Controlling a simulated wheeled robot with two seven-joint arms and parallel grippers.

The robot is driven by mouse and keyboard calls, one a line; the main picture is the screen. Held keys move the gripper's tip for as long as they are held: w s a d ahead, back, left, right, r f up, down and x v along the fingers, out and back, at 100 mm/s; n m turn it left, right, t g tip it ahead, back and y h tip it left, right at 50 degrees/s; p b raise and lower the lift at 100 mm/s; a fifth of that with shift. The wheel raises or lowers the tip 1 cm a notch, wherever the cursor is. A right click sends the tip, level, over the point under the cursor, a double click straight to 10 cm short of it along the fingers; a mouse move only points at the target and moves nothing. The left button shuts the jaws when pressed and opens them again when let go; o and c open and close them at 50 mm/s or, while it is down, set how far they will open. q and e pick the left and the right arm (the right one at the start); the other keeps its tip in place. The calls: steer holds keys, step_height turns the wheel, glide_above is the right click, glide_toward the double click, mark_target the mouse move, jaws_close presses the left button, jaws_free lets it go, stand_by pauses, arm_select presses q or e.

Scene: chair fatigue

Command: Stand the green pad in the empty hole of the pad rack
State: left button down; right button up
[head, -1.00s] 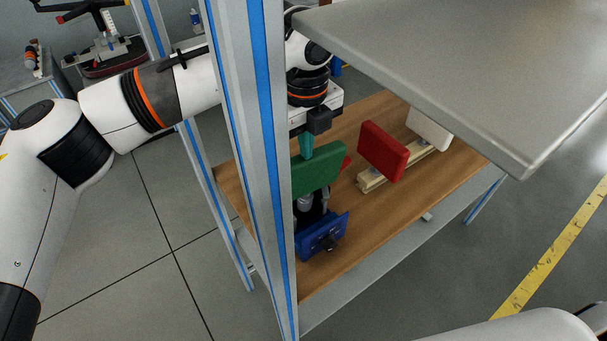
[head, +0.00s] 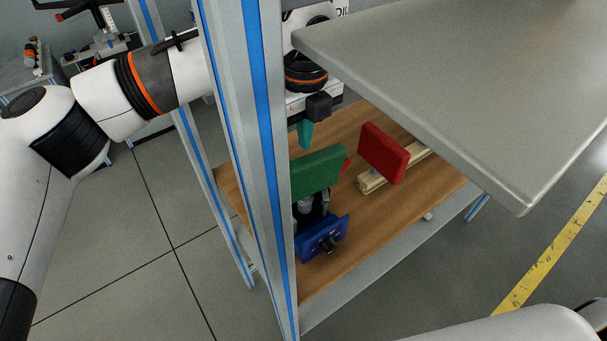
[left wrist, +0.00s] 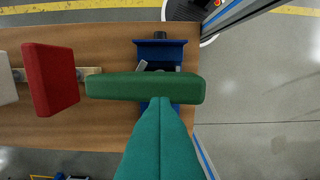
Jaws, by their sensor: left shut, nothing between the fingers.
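The green pad (head: 318,172) stands on edge above the blue vise (head: 322,236) on the wooden shelf. Its lower support is partly hidden. The pad rack (head: 371,183), a pale wooden rail, lies to the right and carries a red pad (head: 383,152). The left wrist view also shows the green pad (left wrist: 145,87), the red pad (left wrist: 52,79) and a white pad (left wrist: 7,79). My left gripper (head: 305,134), with teal fingers, is shut and empty just above the green pad. Its fingers (left wrist: 160,125) point at the pad's edge. My right gripper is out of view.
A blue-striped upright post (head: 263,150) stands in front of my left arm. A large grey top (head: 460,80) overhangs the shelf at right and hides part of the rack. A small red thing (head: 347,164) shows behind the green pad. The wooden shelf (head: 355,245) is bare at front.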

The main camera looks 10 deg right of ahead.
arm_select(q)
steer(key=shift+s+r, duration=0.15)
steer(key=shift+r, duration=0.35)
steer(key=c, duration=1.9)
jaws_free()
steer(key=shift+f, duration=0.1)
steer(key=shift+o, duration=1)
steer(key=shift+r+b, duration=0.4)
steer(key=shift+r, duration=0.15)
step_height(320, 180, up, 11)
steer(key=b, duration=0.3)
